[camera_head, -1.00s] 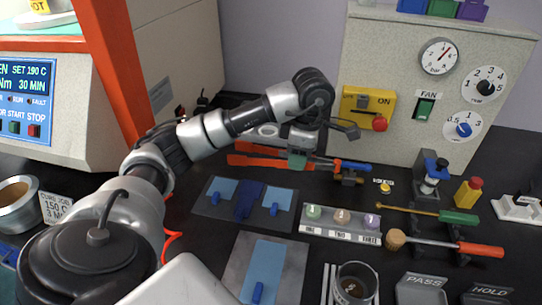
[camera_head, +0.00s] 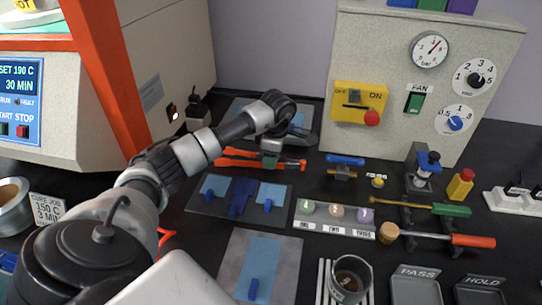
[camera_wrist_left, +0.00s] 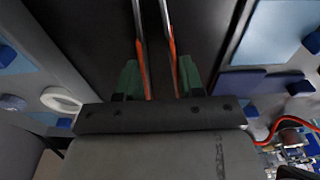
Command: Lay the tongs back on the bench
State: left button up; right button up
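The orange-handled tongs (camera_head: 235,163) lie crosswise in the head view, low over the dark bench (camera_head: 325,190) behind the front blue-patched mat. I cannot tell whether they touch the bench. My left gripper (camera_head: 270,160) is over the middle of the tongs. In the left wrist view, the two tong arms (camera_wrist_left: 173,55) run between my green fingertips, which sit against their outer sides. The gripper looks shut on the tongs. The tong ends are out of the wrist view. My right gripper is not in view.
A grey mat with blue pieces (camera_head: 198,206) lies in front of the tongs, and another mat (camera_head: 236,108) lies behind. A blue-handled tool (camera_head: 345,160) is to the right. The fan box (camera_head: 395,120) and the heated machine (camera_head: 95,110) flank the area.

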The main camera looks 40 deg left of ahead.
pick_arm(q)
jog(key=o, duration=0.5)
jog(key=r, duration=0.8)
jog(key=d+r, duration=0.1)
jog(key=r, duration=0.3)
jog(key=shift+w, duration=0.3)
jog(key=shift+r, duration=0.1)
